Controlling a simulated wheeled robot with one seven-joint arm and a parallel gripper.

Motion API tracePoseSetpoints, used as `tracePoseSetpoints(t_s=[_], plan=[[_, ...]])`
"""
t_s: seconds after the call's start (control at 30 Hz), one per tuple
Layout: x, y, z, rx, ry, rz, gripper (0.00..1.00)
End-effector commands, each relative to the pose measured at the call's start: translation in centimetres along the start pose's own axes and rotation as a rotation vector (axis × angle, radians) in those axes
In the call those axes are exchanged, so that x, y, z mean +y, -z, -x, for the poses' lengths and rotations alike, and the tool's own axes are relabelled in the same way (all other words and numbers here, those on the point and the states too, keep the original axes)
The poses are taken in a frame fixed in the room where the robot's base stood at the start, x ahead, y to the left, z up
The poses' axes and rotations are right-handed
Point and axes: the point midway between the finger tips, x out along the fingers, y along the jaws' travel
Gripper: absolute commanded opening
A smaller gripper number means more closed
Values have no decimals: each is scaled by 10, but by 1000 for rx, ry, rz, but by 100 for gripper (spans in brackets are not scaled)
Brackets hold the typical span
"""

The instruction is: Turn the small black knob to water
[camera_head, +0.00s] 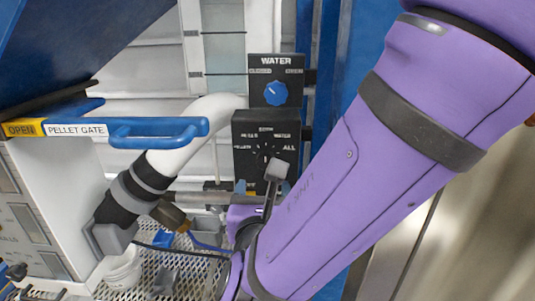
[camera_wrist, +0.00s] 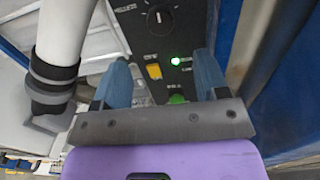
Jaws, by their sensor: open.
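The small black knob (camera_head: 265,152) sits in the middle of the lower black panel (camera_head: 241,124), among printed positions that include WATER at upper right and ALL at right. It also shows near the top of the wrist view (camera_wrist: 160,18), with a white mark that looks roughly upright; its exact setting is too small to read. My gripper (camera_wrist: 162,66) is open and empty, its two blue fingers reaching over the panel's lower part. The knob lies beyond the fingertips, apart from them. In the head view my purple arm and wrist hide most of the gripper.
An upper panel marked WATER carries a blue knob (camera_head: 276,93). Below the black knob are a yellow switch (camera_wrist: 154,71), a lit green lamp (camera_wrist: 175,61) and a green button (camera_wrist: 177,97). A white pipe (camera_head: 188,140) and blue pellet gate handle (camera_head: 160,130) stand left. A blue post (camera_wrist: 229,35) stands right.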

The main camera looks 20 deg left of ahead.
Motion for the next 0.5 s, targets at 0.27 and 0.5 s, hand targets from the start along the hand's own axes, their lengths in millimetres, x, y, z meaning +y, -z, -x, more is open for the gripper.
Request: tracePoseSetpoints(t_s=[0.27,0.5], plan=[[-1,0,-35,0,4,-1,67],[-1,0,-77,0,4,-1,67]])
